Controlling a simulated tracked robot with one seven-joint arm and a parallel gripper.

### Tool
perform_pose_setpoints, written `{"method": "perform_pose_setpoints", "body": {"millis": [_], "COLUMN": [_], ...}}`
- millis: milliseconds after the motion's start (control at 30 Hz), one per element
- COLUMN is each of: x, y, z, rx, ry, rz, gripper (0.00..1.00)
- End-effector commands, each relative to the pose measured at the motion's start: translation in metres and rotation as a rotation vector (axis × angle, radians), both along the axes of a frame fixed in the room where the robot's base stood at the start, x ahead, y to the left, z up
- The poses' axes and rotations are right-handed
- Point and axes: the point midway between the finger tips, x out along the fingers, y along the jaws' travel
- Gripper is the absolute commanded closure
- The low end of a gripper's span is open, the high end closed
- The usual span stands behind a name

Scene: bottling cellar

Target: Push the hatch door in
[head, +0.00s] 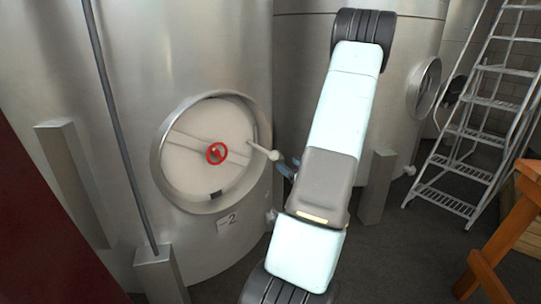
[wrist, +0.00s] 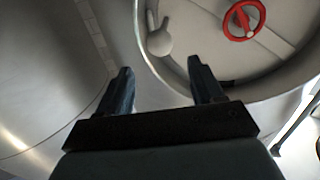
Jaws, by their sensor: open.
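The hatch door (head: 188,165) is a pale round disc inside a steel ring (head: 163,183) on a tank. It bears a crossbar and a red handwheel (head: 217,153). A rod with a pale ball end (head: 272,155) sticks out at its right. I cannot tell how deep the door sits in the ring. In the wrist view the door (wrist: 222,58), the red handwheel (wrist: 244,19) and the ball end (wrist: 159,43) show ahead. My gripper (wrist: 160,70) is open and empty, below the ball end in that view. In the head view my gripper (head: 288,168) is right of the hatch, partly hidden by my arm.
A label plate (head: 229,223) sits below the hatch. A grey pipe (head: 119,130) rises from a post at left. Another tank with a round hatch (head: 424,88) stands behind at right. A metal ladder (head: 480,105) and an orange wooden stand (head: 505,240) are at far right.

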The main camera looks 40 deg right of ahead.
Motion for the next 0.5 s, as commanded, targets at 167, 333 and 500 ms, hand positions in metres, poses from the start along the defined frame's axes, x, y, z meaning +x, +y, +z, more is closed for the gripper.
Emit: {"method": "perform_pose_setpoints", "body": {"millis": [167,333,500], "x": [0.032,0.062,0.09], "y": [-0.002,-0.005,-0.008], "z": [0.0,0.0,0.0], "rx": [0.0,-0.001,-0.001], "ry": [0.0,-0.001,-0.001], "rz": [0.003,0.003,0.002], "gripper": [0.33,0.33,0.33]}}
